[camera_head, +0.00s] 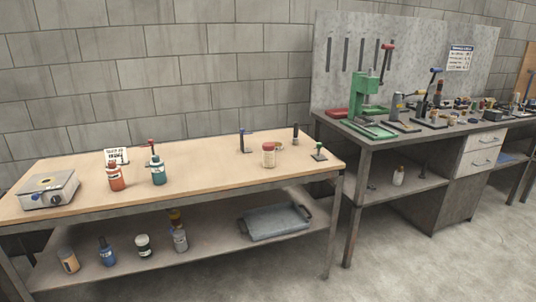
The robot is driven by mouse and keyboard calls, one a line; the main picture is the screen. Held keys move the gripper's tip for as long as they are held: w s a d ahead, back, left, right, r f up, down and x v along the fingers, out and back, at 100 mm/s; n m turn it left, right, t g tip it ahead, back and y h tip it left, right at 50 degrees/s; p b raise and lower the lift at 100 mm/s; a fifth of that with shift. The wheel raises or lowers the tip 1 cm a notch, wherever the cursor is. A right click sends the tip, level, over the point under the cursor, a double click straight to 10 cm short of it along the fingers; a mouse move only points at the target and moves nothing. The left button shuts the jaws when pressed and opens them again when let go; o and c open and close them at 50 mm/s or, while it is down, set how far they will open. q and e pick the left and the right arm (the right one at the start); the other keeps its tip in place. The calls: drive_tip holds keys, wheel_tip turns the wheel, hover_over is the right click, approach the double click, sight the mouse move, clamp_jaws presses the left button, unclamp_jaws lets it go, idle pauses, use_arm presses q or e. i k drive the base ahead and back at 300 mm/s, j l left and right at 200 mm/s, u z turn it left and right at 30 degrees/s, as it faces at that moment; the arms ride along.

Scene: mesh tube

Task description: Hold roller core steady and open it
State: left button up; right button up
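No thing in view can be told for certain as the roller core. A pale cylindrical jar with a red lid (268,155) stands upright towards the right of the wooden-topped table (215,180). A small dark upright cylinder (295,134) stands behind it, and a low tan round thing sits close by, too small to make out. Neither of my grippers shows in the head view, and nothing is seen touching these things.
An orange-red bottle (115,177), a teal bottle (158,170) and a grey hotplate-like device (48,190) stand at the left. A green press (366,105) occupies the right bench. The table's front middle is clear.

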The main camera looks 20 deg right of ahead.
sight(269, 159)
drive_tip(key=i+l+u, duration=0.1)
drive_tip(key=l, duration=0.25)
drive_tip(key=i+l+u, duration=0.1)
drive_tip(key=i+l, duration=0.3)
drive_tip(key=l, duration=0.3)
drive_tip(key=i+l+u, duration=0.15)
drive_tip(key=l, duration=0.2)
